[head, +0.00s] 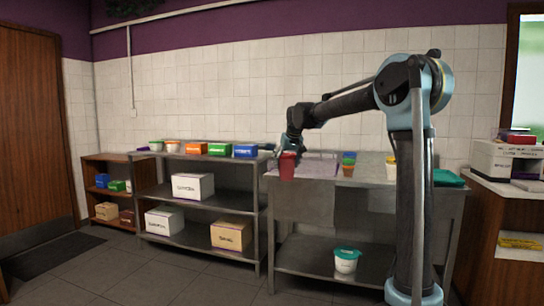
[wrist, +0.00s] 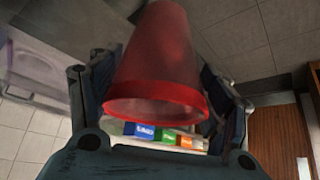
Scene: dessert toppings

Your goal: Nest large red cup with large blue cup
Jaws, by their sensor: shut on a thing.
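A large red cup (head: 287,166) is in my gripper (head: 292,148) at the left end of the metal counter. In the wrist view the red cup (wrist: 155,65) fills the space between the fingers, with its wide rim towards the camera. My gripper is shut on it. In the head view I cannot tell whether the cup's lower end touches the counter. A small group of colored cups (head: 348,163), green and orange, stands further right on the counter. I cannot make out a large blue cup for certain in either view.
The metal counter (head: 330,196) carries a pale tray (head: 318,168) and a yellow-and-white tub (head: 391,168). A metal shelf (head: 160,190) at left holds colored boxes and a blue box (head: 245,151) near the counter. A teal-lidded tub (head: 346,261) sits on the lower shelf.

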